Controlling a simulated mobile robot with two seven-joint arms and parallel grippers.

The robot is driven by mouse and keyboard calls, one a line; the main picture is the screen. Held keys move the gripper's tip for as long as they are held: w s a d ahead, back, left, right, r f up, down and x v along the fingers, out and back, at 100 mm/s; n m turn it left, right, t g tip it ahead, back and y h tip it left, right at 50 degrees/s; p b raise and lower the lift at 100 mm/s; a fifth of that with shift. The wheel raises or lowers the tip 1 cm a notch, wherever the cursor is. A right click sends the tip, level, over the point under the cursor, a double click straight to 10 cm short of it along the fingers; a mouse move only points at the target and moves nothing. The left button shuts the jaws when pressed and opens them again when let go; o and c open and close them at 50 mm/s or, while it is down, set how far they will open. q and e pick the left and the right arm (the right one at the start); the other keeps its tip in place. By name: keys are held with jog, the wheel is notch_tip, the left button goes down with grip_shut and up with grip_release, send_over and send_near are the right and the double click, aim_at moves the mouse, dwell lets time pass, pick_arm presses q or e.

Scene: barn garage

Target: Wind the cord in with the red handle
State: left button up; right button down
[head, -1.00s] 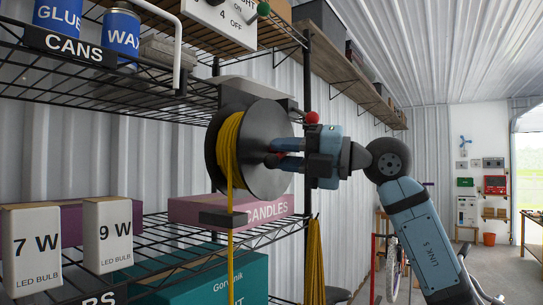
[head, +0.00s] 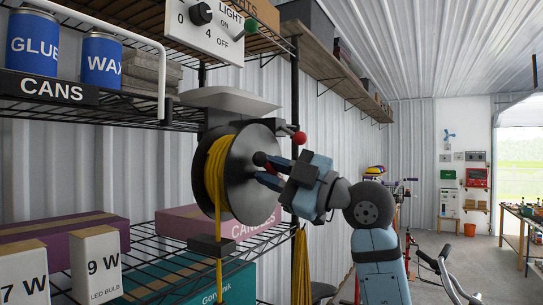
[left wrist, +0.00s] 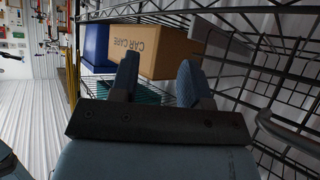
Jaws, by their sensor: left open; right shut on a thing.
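A dark reel (head: 252,175) wound with yellow cord (head: 217,175) hangs under a grey bracket beside the shelving. The cord runs down through a dark guide block (head: 212,246). A separate bright red ball knob (head: 299,138) sits just above the gripper. My left gripper (left wrist: 158,82) is open and empty in the left wrist view, facing a shelf.
Wire shelves hold cans (head: 101,60), bulb boxes (head: 97,265) and a candles box (head: 190,222) left of the reel. A control box (head: 205,25) is above. The left wrist view shows a car care box (left wrist: 160,50) and wire racks close by. Open floor lies right.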

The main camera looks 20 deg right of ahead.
jog(key=m+t+h+p, duration=0.1)
jog(key=m+p, duration=0.2)
jog(key=p, duration=0.1)
jog(key=r+m+p, duration=0.1)
jog(key=m+p, duration=0.2)
jog(key=p, duration=0.1)
jog(key=shift+w+d+r+t+h, duration=0.1)
jog(key=shift+d+t+h, duration=0.1)
jog(key=shift+t+h, duration=0.2)
jog(key=shift+m+h+p, duration=0.3)
jog(key=shift+m+p, duration=0.3)
jog(key=shift+p, duration=0.05)
jog(key=shift+f+m+p, duration=0.2)
jog(key=shift+m+p, duration=0.2)
jog(key=shift+t, duration=0.4)
